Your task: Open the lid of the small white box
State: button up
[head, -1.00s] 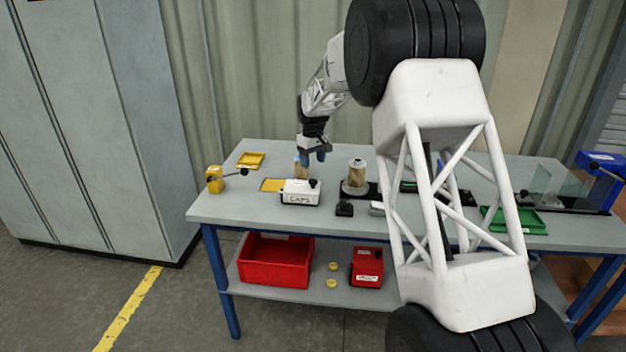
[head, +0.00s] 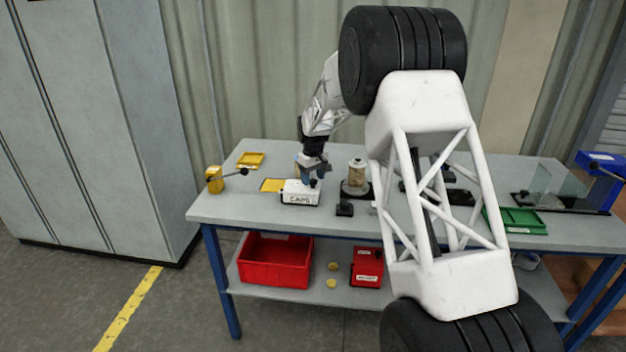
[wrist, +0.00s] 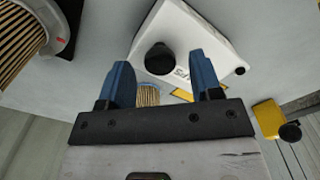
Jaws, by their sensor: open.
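The small white box (head: 299,198), lettered CAPS on its front, stands on the grey workbench. A black knob (head: 313,183) sits on its lid at the right end, and the lid looks shut. In the wrist view the white box (wrist: 187,30) is ahead, with its black knob (wrist: 159,59) between the two blue fingertips. My gripper (head: 314,177) is open just above the box's right end. It also shows in the wrist view (wrist: 162,75), its fingers apart on either side of the knob. I cannot tell whether a finger touches the knob.
A filter cartridge (head: 356,174) stands on a round holder to the right. Another cartridge (wrist: 148,96) is partly hidden behind my gripper.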

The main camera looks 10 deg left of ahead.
jog(key=shift+f, duration=0.45)
jog(key=shift+c, duration=0.4)
grip_shut()
